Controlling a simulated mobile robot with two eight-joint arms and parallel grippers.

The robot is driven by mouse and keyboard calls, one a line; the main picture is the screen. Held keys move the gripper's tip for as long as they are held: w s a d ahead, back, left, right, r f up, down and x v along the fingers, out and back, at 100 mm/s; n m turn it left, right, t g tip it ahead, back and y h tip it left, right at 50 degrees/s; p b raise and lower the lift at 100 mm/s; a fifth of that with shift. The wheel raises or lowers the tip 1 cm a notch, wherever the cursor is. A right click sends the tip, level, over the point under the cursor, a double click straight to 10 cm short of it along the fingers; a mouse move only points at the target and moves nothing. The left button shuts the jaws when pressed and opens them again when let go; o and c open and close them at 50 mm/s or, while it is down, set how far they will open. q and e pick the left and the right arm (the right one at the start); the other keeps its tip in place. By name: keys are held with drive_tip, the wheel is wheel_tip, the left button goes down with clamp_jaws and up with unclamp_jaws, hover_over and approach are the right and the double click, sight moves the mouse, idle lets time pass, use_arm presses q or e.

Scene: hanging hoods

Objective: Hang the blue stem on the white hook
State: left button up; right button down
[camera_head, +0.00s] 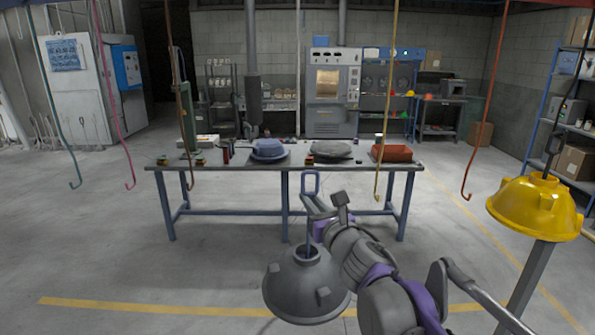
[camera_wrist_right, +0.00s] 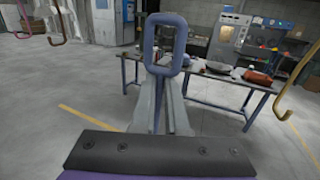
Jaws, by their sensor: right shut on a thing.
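The blue stem (camera_head: 309,184) is a rod with a rectangular loop on top. It rises from the top of a grey dome-shaped hood (camera_head: 306,289). My right gripper (camera_head: 314,209) is shut on the stem below the loop, and the hood hangs below it. In the right wrist view the loop (camera_wrist_right: 165,45) stands upright above the closed fingers (camera_wrist_right: 161,98). The loop is on no hook. I cannot make out a clearly white hook in the head view. My left gripper is not in view.
A yellow hood (camera_head: 535,208) hangs on a black hook at right. A workbench (camera_head: 228,168) with blue legs holds several items behind. The left floor is clear.

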drive_tip(key=s+a+r, duration=0.3)
drive_tip(key=s+r, duration=0.3)
drive_tip(key=r, duration=0.4)
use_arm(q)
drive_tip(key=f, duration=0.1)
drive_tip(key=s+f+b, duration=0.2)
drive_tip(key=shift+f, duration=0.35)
use_arm(e)
drive_tip(key=w, duration=0.7)
drive_tip(key=shift+w+f, duration=0.25)
drive_tip(key=shift+f, duration=0.05)
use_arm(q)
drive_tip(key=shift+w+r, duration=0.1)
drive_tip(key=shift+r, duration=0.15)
use_arm(e)
drive_tip(key=shift+w+d+r, duration=0.2)
drive_tip(key=shift+w+r, duration=0.05)
drive_tip(key=shift+w, duration=0.25)
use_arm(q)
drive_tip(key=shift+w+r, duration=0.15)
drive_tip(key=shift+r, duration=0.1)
use_arm(e)
drive_tip(key=shift+w, duration=1.15)
